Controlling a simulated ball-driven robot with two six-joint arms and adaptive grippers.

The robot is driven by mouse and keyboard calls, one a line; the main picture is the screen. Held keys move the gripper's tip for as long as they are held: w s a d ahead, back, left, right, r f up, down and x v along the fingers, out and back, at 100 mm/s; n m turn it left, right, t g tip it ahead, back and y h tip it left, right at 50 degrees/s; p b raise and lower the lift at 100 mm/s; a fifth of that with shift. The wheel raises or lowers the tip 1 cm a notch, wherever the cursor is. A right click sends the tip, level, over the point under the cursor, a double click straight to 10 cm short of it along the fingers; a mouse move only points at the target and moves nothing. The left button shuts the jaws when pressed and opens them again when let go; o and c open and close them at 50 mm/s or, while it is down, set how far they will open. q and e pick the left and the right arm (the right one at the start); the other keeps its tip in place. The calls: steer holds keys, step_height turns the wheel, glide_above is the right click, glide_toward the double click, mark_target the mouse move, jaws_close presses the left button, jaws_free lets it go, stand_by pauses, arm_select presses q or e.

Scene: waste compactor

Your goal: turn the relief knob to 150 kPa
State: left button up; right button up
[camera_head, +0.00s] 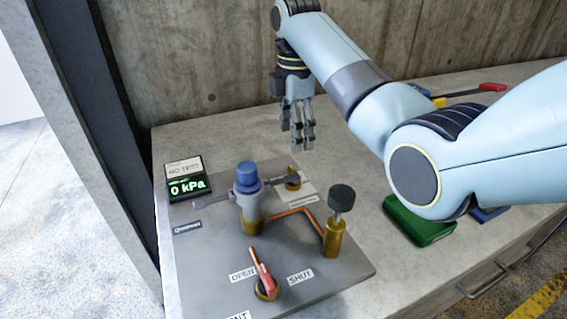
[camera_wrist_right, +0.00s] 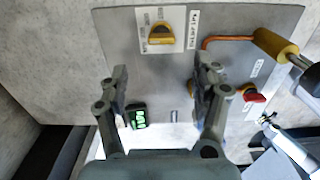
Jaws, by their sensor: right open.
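A grey panel (camera_head: 205,255) lies on the counter with several controls. A blue knob (camera_head: 247,172) tops an upright brass fitting. A black knob (camera_head: 341,197) stands on a second brass fitting to its right. A small yellow knob (camera_head: 293,180) sits on a white plate at the back; it also shows in the right wrist view (camera_wrist_right: 160,34). The green display (camera_head: 189,186) reads 0 kPa. My right gripper (camera_head: 303,143) is open and empty, pointing down behind the panel.
A red lever (camera_head: 264,277) sits between OPEN and SHUT labels at the panel front. A copper pipe (camera_head: 305,213) runs across the panel. A green box (camera_head: 418,222) lies right of it. The concrete wall (camera_head: 180,55) closes off the back.

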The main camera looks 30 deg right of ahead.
glide_above(294, 170)
step_height(294, 170, down, 5)
steer(key=shift+s+r, duration=0.1)
step_height(294, 170, down, 4)
steer(key=shift+a+f, duration=0.1)
steer(key=shift+f, duration=0.6)
arm_select(q)
steer(key=shift+s+d+f, duration=0.1)
steer(key=shift+s+d, duration=0.15)
steer(key=shift+s, duration=0.15)
steer(key=shift+s, duration=0.1)
arm_select(e)
steer(key=c, duration=1.2)
arm_select(q)
steer(key=shift+s, duration=0.35)
arm_select(e)
steer(key=shift+o, duration=0.2)
